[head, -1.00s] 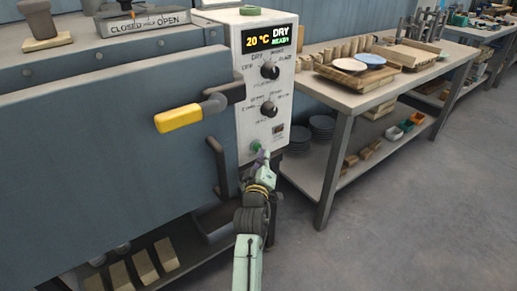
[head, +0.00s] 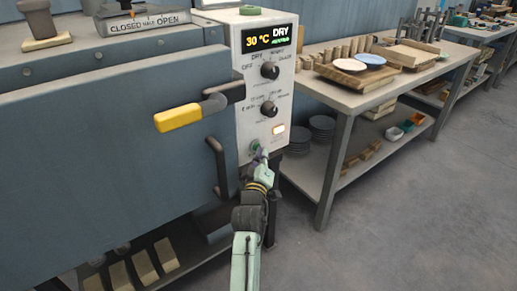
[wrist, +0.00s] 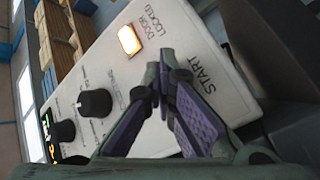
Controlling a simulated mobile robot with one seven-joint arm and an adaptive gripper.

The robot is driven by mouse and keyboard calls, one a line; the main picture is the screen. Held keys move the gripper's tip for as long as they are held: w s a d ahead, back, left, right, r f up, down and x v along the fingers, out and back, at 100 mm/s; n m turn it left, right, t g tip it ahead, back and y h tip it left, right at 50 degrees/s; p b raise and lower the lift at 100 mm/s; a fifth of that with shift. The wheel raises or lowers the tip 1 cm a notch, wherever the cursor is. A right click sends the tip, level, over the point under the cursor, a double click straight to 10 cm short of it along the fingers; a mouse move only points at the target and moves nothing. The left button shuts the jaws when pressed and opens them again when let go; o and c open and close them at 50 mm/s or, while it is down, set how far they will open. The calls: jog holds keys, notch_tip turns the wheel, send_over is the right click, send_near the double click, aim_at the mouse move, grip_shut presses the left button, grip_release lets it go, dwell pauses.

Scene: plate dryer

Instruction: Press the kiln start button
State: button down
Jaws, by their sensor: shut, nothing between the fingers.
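The kiln's white control panel (head: 254,75) faces me at the right end of the blue-grey kiln (head: 110,140). Its display (head: 266,38) reads 30 °C and DRY, with a green line of text below. The green start button (head: 255,145) is low on the panel, partly covered by my gripper (head: 259,155). In the wrist view my gripper (wrist: 163,62) has its fingertips together and empty, right beside the word START on the panel (wrist: 110,72). The fingers hide the button there. The DOOR LOCKED lamp (wrist: 129,40) glows orange; it also shows in the head view (head: 278,130).
A yellow-tipped door handle (head: 180,118) and a dark vertical bar handle (head: 217,167) stick out left of the panel. Two black knobs (head: 270,71) are above the button. A workbench (head: 345,97) with pottery stands to the right. The floor (head: 400,220) is clear.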

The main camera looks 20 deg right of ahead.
jog(key=shift+s+d+p, duration=0.25)
jog(key=shift+s+p, duration=0.2)
jog(key=shift+s, duration=0.4)
jog(key=s+p, duration=0.1)
jog(key=s+d, duration=0.1)
jog(key=s, duration=0.1)
jog(key=s+p, duration=0.1)
jog(key=shift+s+d+p, duration=0.3)
jog(key=shift+s+d, duration=0.05)
dwell(0.6)
